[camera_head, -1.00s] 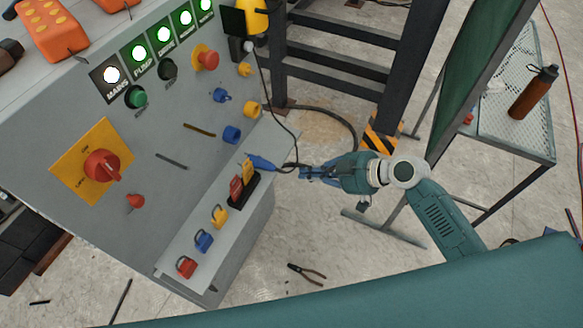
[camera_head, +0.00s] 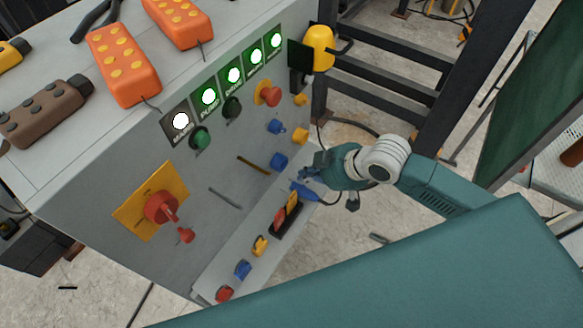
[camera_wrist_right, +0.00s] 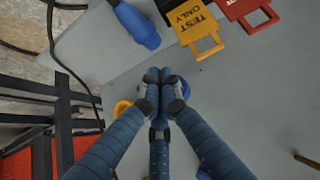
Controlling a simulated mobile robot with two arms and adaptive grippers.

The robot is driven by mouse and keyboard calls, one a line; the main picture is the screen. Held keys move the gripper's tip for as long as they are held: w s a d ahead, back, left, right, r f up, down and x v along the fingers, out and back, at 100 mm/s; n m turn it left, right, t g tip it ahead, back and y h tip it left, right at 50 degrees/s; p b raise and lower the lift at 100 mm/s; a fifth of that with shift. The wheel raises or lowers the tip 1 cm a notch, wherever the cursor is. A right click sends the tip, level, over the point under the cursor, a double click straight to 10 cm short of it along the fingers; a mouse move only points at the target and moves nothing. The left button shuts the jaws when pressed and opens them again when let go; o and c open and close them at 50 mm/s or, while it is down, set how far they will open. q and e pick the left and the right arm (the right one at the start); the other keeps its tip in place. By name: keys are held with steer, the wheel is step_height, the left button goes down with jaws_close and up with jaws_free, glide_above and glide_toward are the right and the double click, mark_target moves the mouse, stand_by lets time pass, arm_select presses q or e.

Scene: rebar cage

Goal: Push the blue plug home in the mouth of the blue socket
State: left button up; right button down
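The blue plug (camera_head: 303,190) lies on the grey ledge beside the test tags, its cable trailing right. It also shows in the right wrist view (camera_wrist_right: 137,25), clear of the fingers. The blue socket (camera_head: 279,162) is on the sloping panel, left of my right gripper (camera_head: 308,176). In the wrist view, a blue edge (camera_wrist_right: 185,88) shows behind the fingertips and is mostly hidden. The fingers of my right gripper (camera_wrist_right: 164,76) are together at their tips, with nothing visible between them. Its contact with the panel cannot be told. My left gripper is out of view.
Yellow (camera_head: 260,245), blue (camera_head: 243,269) and red (camera_head: 224,293) padlock-like pieces line the ledge. Test tags (camera_head: 286,212) stand in a black holder. A yellow socket (camera_head: 300,136) is above the blue one. Dark metal framing (camera_head: 400,92) stands behind my right arm.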

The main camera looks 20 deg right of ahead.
mark_target(295, 183)
steer(key=x, duration=0.7)
steer(key=shift+w+f, duration=0.1)
steer(key=shift+f, duration=0.05)
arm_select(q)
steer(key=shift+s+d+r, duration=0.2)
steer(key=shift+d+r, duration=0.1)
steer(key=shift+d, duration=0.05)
arm_select(e)
steer(key=shift+w+a+f, duration=0.2)
steer(key=shift+f, duration=0.2)
arm_select(q)
steer(key=shift+p, duration=0.3)
arm_select(e)
steer(key=shift+s+d+r+p, duration=0.15)
steer(key=shift+s+d+p, duration=0.65)
steer(key=shift+s+p, duration=0.25)
steer(key=shift+s+d, duration=0.1)
steer(key=shift+s, duration=0.1)
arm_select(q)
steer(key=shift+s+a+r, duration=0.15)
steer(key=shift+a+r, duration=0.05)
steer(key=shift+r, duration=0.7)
arm_select(e)
steer(key=shift+w, duration=0.1)
